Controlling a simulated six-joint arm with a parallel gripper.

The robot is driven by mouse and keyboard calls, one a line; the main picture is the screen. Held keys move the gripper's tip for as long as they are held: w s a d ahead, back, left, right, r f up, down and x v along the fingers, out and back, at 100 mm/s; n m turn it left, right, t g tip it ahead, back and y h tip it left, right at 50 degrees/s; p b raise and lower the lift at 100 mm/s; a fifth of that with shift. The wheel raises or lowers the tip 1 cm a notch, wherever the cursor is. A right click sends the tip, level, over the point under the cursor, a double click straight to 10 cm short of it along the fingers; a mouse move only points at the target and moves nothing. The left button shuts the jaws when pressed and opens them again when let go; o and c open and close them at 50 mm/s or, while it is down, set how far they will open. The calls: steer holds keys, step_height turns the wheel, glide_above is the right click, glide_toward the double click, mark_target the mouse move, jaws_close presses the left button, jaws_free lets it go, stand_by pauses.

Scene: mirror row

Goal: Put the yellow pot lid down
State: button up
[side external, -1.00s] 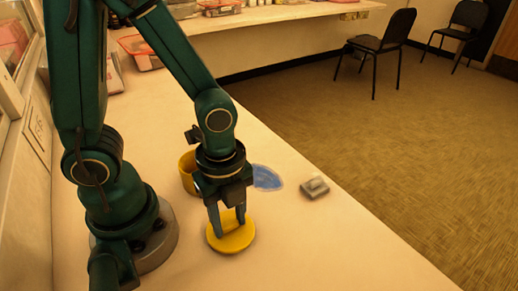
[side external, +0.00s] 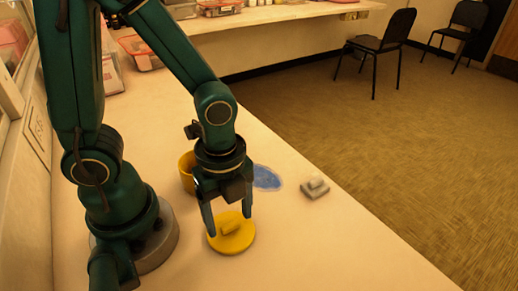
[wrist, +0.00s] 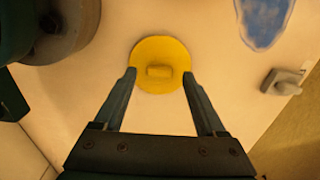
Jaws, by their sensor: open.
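The yellow pot lid (side external: 231,238) lies flat on the table with its small block knob facing up. It also shows in the wrist view (wrist: 160,52), in front of my fingertips. My gripper (side external: 229,222) is open and empty, its fingers spread to either side of the knob.
A blue flat patch (side external: 266,178) lies on the table right of the pot. A grey block-like object (side external: 315,187) sits near the table's right edge. The table in front and to the right of the lid is bare. Chairs (side external: 384,43) stand on the floor beyond.

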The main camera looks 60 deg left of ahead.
mark_target(230, 225)
steer(key=a+r+n+t, duration=0.4)
steer(key=r+n, duration=0.9)
steer(key=n, duration=0.5)
steer(key=shift+w+t, duration=0.35)
steer(key=shift+t, duration=0.45)
